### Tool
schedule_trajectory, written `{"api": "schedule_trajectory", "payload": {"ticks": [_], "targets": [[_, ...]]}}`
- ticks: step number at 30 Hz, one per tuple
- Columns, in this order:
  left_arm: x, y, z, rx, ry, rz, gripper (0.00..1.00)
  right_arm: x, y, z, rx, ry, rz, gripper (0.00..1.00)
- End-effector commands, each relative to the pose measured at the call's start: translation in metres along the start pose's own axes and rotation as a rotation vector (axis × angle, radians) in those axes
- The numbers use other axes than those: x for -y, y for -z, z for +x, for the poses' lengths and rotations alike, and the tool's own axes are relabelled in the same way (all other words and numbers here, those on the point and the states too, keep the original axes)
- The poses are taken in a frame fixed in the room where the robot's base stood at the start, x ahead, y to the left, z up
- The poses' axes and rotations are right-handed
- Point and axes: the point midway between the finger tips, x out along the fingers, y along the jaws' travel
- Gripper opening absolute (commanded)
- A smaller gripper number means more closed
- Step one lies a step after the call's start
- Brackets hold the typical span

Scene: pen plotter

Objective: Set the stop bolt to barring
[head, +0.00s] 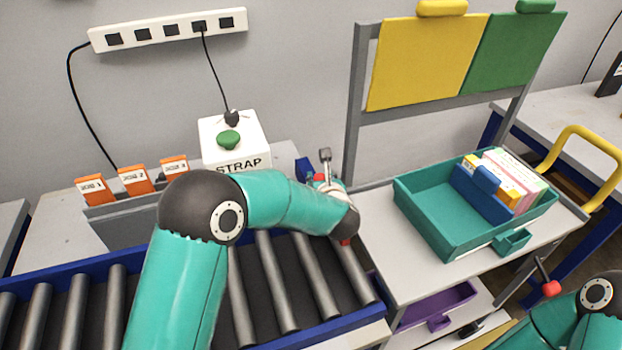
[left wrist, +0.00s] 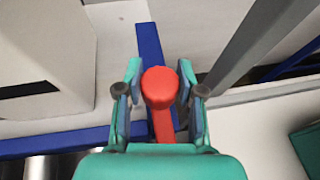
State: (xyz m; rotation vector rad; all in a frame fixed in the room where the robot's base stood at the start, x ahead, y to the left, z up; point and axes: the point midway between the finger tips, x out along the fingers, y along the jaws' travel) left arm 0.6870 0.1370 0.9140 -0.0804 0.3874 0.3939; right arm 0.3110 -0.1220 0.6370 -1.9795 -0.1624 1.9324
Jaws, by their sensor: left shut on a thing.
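The stop bolt shows as a red round-ended handle (left wrist: 160,88) in the left wrist view, at the blue conveyor rail. My left gripper (left wrist: 160,100) has a finger on each side of this handle and is shut on it. In the head view my left arm reaches over the rollers, and its gripper (head: 328,188) is at the conveyor's far right end, largely hidden by the wrist. I cannot tell the bolt's setting. My right arm shows at the lower right of the head view, but its gripper is out of view.
The white STRAP box (head: 234,146) with a green button stands behind the rollers. Orange-tabbed files (head: 136,180) are at the left. A cart with a teal tray (head: 425,220) and a grey upright post (head: 357,100) stand close to the right of my left gripper.

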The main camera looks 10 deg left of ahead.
Motion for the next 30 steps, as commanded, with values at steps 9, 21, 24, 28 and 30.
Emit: {"api": "schedule_trajectory", "payload": {"ticks": [9, 21, 24, 28, 30], "targets": [[0.002, 0.004, -0.009, -0.005, 0.010, 0.005, 0.00, -0.001, 0.000, 0.003, 0.000, 0.000, 0.000, 0.35], [0.000, 0.004, -0.007, -0.004, 0.004, 0.002, 0.64, -0.001, 0.000, 0.003, 0.000, 0.000, 0.000, 0.35], [-0.001, 0.003, -0.007, -0.003, 0.003, 0.002, 0.64, -0.001, 0.000, 0.003, 0.000, 0.000, 0.000, 0.35], [-0.001, 0.003, -0.012, -0.003, 0.003, 0.002, 0.64, -0.001, 0.000, 0.003, 0.000, 0.000, 0.000, 0.35], [0.000, 0.003, -0.018, -0.003, 0.004, 0.002, 0.64, -0.001, 0.000, 0.003, 0.000, 0.000, 0.000, 0.35]]}}
